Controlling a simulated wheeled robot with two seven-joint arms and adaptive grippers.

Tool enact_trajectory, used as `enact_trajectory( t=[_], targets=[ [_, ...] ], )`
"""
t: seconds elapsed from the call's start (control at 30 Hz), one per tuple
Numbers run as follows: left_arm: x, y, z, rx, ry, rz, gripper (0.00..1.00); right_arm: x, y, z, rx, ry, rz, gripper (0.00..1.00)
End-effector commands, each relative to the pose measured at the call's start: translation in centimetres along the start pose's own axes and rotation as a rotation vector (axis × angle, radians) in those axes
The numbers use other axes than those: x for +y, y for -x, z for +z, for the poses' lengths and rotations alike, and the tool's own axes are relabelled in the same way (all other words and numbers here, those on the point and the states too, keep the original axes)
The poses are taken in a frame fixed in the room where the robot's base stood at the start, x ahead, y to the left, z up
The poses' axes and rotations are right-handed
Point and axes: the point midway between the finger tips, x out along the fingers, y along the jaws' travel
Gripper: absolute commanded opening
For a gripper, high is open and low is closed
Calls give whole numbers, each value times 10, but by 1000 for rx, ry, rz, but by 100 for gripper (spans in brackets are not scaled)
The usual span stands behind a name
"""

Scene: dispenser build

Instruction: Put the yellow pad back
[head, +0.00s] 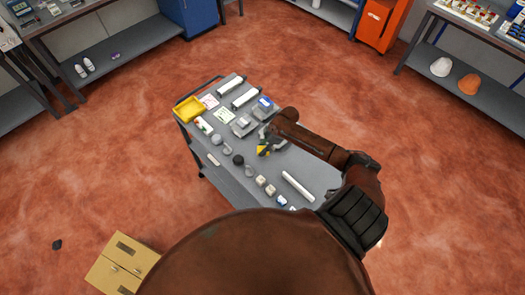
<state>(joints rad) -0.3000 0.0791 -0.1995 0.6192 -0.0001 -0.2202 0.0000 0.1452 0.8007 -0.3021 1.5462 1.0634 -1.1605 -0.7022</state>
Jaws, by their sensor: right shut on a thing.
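My right arm reaches in from the right over a grey cart. My right gripper (265,143) is above the cart top, right of its middle, and is shut on a small yellow thing. This looks like the yellow pad (263,150); its upper part is hidden by the fingers. I cannot tell whether the pad touches the cart top. My left gripper is not in view.
The grey cart (228,178) carries a yellow tray (190,109) at its far left corner, white and grey boxes, paper cards, several small round and square pieces, and a white tube (298,186). Benches, a blue cabinet (190,14) and an orange cabinet (378,24) stand along the walls.

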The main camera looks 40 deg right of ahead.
Motion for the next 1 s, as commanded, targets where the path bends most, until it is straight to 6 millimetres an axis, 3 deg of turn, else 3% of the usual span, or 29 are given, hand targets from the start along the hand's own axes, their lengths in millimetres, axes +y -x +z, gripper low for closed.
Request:
enact_trajectory(
  t=[0.3,0.53,0.57,0.6,0.8,1.0],
  targets=[
    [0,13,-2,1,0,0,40,4,-29,10,0,-3,-1,12],
    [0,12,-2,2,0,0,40,4,-33,12,0,0,0,12],
    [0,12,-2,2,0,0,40,4,-33,13,-1,0,0,32],
    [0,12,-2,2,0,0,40,3,-33,13,-1,-1,0,35],
    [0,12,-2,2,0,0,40,4,-33,13,0,-1,0,49],
    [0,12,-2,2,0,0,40,4,-32,12,0,-1,0,49]
  ],
)
